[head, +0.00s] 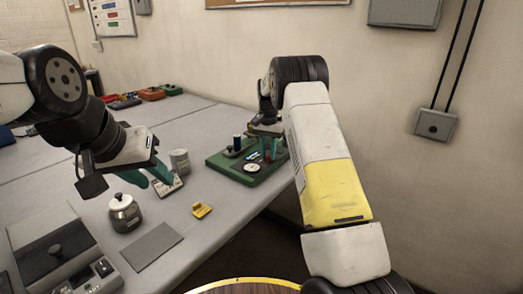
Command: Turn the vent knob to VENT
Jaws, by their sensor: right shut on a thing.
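A green base (258,176) stands near the right edge of the table. It carries a round white gauge (252,168), a dark blue cylinder (237,143) and small fittings. My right gripper (270,152) reaches down over its back right part, with its teal fingers shut on a small reddish part there. The fingers and arm hide much of that part, so I cannot read a VENT mark or the knob's setting. My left gripper (149,180) is open and empty, above the table beside a small light tray (170,187).
A grey can (180,161), a lidded steel jar (124,212), a yellow block (201,210) and a grey mat (148,245) are on the table. A grey machine (60,250) stands at front left. The wall is close behind my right arm.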

